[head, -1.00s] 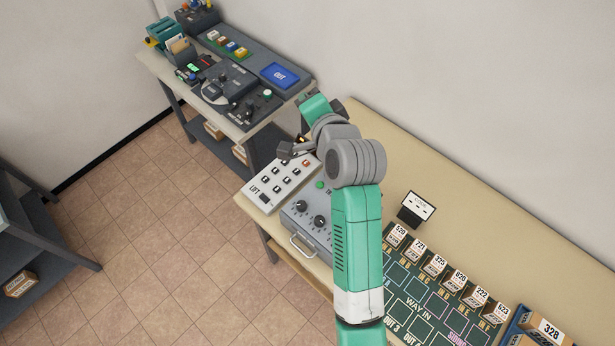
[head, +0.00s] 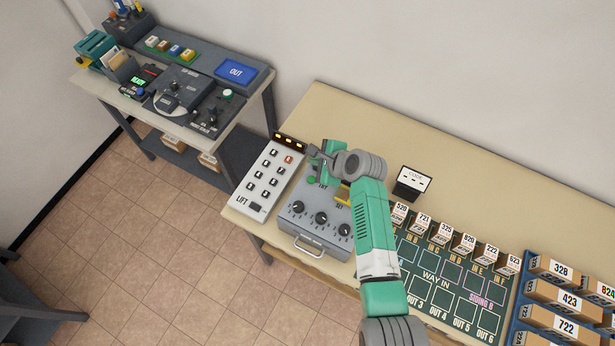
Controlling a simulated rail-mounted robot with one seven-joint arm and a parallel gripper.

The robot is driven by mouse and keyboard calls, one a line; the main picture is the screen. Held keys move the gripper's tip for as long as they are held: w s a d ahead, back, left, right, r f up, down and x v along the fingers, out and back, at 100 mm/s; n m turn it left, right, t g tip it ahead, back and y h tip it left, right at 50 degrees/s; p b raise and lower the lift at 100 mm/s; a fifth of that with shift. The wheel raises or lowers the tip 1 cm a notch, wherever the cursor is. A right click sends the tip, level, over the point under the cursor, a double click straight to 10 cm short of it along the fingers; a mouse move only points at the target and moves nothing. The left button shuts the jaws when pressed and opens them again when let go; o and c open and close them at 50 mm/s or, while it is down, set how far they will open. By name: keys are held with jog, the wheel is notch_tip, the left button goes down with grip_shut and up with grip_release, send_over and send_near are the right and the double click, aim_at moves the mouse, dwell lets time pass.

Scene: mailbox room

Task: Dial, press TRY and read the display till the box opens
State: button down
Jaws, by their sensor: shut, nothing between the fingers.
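The grey dial box (head: 290,225) stands on the beige table with a row of three visible dials; the middle dial (head: 321,218) sits above its front handle (head: 305,248). Its lid looks shut. A green button (head: 311,180) is behind the dials, beside lettering that looks like TRY. My gripper (head: 313,154) is shut and empty, above the back of the box near the green button; I cannot tell whether it touches anything. My arm hides the box's right and back parts. A card marked CODE (head: 414,178) stands behind; its small marks look like dashes.
A white LIFT keypad (head: 268,178) with a dark strip of orange lights (head: 290,141) lies left of the box. Right are a green WAY IN board (head: 436,276), small numbered parcels (head: 442,236) and a blue parcel rack (head: 523,290). A side bench (head: 130,105) holds other devices.

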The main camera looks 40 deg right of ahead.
jog(key=b, duration=0.8)
send_near(306, 175)
jog(key=w, duration=0.1)
jog(key=w+f, duration=0.1)
jog(key=w, duration=0.1)
jog(key=shift+w+a+f, duration=0.1)
jog(key=shift+w+f, duration=0.05)
jog(key=shift+w, duration=0.1)
jog(key=shift+f, duration=0.25)
dwell(1.0)
jog(key=shift+f+b, duration=0.3)
jog(key=shift+f, duration=0.1)
jog(key=shift+f, duration=0.45)
dwell(0.4)
dwell(0.4)
jog(key=shift+r+p, duration=0.65)
jog(key=shift+r, duration=0.2)
